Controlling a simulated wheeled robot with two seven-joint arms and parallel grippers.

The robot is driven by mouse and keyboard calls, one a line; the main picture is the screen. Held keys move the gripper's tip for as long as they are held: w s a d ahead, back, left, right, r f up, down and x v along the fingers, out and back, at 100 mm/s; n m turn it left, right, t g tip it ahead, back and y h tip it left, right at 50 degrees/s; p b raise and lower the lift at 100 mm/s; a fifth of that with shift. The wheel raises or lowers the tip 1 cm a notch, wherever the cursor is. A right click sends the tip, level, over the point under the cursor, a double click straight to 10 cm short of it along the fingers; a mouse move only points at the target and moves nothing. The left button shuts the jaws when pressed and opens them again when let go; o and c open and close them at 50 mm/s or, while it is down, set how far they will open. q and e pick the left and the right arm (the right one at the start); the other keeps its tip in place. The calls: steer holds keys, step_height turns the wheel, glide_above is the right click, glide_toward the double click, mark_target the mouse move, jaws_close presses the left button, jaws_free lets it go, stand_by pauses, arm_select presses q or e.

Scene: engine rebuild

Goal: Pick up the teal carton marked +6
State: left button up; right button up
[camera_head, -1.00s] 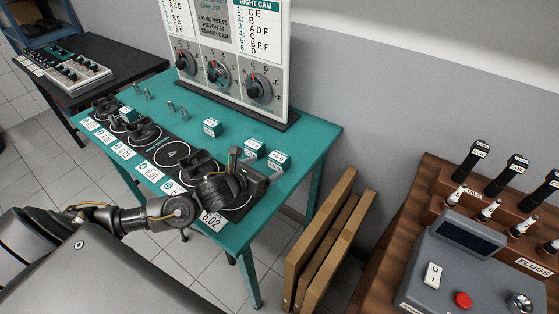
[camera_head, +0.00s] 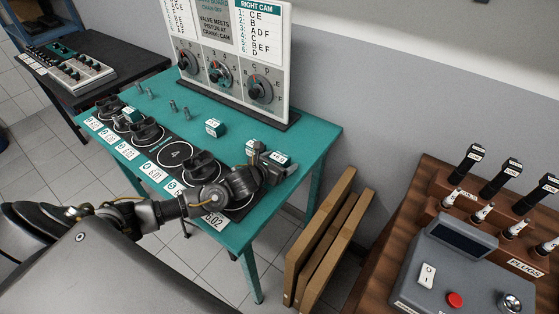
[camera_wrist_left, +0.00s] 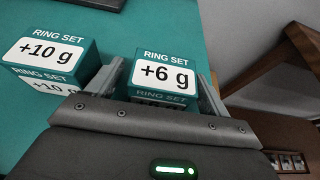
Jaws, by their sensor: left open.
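The teal carton marked +6 g (camera_wrist_left: 163,72) stands on the teal table, large in the left wrist view. In the head view it is the rightmost carton (camera_head: 281,157), partly hidden by my gripper. My left gripper (camera_wrist_left: 158,88) is open, with one finger on each side of this carton. Small gaps seem to show beside it; I cannot tell if a finger touches it. A teal carton marked +10 g (camera_wrist_left: 50,55) stands just left of the left finger. My left gripper also shows in the head view (camera_head: 270,168). My right gripper is out of view.
Another teal carton (camera_head: 214,127) stands further left on the teal table (camera_head: 235,130). Black pistons and ringed spots line the table's near side. A panel with dials (camera_head: 230,65) stands behind. Brown boards (camera_head: 325,245) lean at the table's right end.

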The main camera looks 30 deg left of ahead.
arm_select(q)
steer(key=shift+c, duration=0.9)
steer(key=c, duration=0.9)
steer(key=shift+r+b, duration=0.3)
steer(key=shift+r, duration=0.25)
steer(key=s+a+r+b, duration=0.4)
steer(key=s+a+r, duration=0.3)
steer(key=s+r, duration=0.5)
steer(key=shift+s, duration=0.15)
